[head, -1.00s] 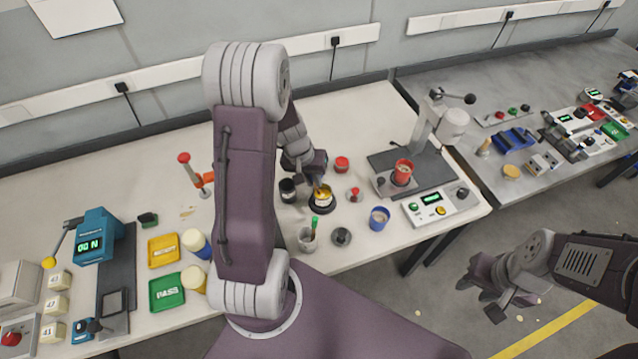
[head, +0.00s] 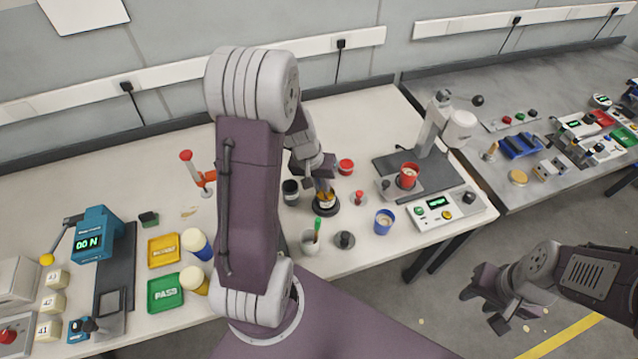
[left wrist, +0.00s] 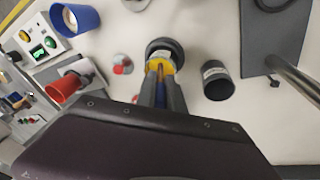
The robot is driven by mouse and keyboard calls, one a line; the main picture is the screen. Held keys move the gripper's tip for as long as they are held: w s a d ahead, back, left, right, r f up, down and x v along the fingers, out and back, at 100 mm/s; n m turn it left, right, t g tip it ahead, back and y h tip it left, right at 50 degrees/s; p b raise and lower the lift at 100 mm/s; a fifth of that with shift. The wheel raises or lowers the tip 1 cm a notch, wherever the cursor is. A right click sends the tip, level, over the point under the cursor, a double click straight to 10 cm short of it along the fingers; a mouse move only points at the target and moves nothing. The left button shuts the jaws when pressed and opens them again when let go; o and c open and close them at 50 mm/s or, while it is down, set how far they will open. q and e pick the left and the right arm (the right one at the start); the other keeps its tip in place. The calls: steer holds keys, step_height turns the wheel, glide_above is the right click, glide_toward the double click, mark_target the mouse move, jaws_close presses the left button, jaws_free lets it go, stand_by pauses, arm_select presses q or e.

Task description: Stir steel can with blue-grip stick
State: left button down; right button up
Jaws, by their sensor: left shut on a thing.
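My left gripper (head: 323,184) is low over the can on the bench and shut on the blue-grip stick. In the left wrist view the blue grip (left wrist: 160,98) shows between the fingers (left wrist: 160,82). The steel can (head: 326,198) stands on a dark round base, with yellow showing at it. In the left wrist view the can (left wrist: 160,60) is right past the fingertips. The stick's lower end points into the can; its tip is hidden. My right gripper (head: 488,305) is open and empty, off the bench above the floor.
A dark can (head: 290,192) stands close left of the steel can. A grey cup (head: 309,243) with a green-handled stick, a dark knobbed piece (head: 345,240), a blue cup (head: 384,222) and a red-knobbed piece (head: 360,198) are near.

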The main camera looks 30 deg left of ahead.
arm_select(q)
steer(key=shift+a, duration=0.15)
steer(key=shift+r, duration=0.1)
steer(key=shift+p+v, duration=0.95)
steer(key=shift+v, duration=0.1)
steer(key=p+v, duration=0.1)
steer(key=v, duration=0.1)
steer(key=p+v, duration=0.2)
steer(key=shift+w+r, duration=0.2)
steer(key=shift+r, duration=0.05)
steer(key=shift+f, duration=0.1)
step_height(320, 180, up, 5)
steer(key=p, duration=0.4)
